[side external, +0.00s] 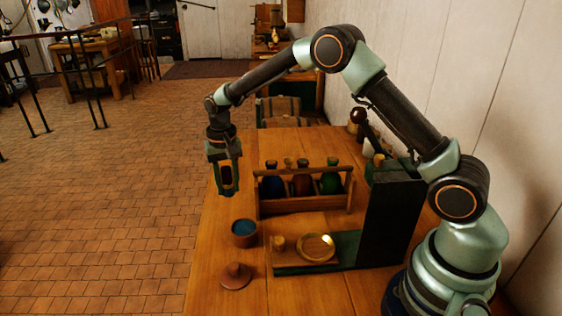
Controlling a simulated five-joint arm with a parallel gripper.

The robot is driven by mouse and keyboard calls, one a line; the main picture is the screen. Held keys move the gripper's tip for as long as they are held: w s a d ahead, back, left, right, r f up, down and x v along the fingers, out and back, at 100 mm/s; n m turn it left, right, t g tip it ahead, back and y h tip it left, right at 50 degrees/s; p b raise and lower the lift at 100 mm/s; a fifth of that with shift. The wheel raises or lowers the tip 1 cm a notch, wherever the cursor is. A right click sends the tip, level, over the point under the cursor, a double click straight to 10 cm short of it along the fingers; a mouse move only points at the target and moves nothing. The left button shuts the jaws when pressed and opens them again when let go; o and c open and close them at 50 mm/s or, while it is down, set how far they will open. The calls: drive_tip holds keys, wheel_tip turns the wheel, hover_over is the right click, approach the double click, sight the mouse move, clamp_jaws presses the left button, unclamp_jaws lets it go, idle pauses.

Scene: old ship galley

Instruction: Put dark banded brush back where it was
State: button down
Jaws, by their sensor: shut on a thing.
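My gripper (226,190) hangs pointing down above the left part of the wooden table. It is shut on a small dark thing with a reddish-brown part (228,177), which looks like the dark banded brush. The fingers hide much of it, and its bands are too small to make out. The held thing is clear of the table, to the left of a wooden carrier (305,206) and above and behind a round clay pot (244,240) with blue contents.
The carrier holds several coloured bottles (330,184). A clay cone-shaped lid (236,276) lies at the front. A dark green base (345,252) with a tall black panel (385,222) bears a brass dish (316,247) and a small yellowish cup (278,244). Bottles stand by the wall.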

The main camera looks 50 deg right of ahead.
sight(231, 212)
drive_tip(key=shift+f, duration=3)
drive_tip(key=shift+f, duration=0.1)
drive_tip(key=c, duration=0.5)
unclamp_jaws()
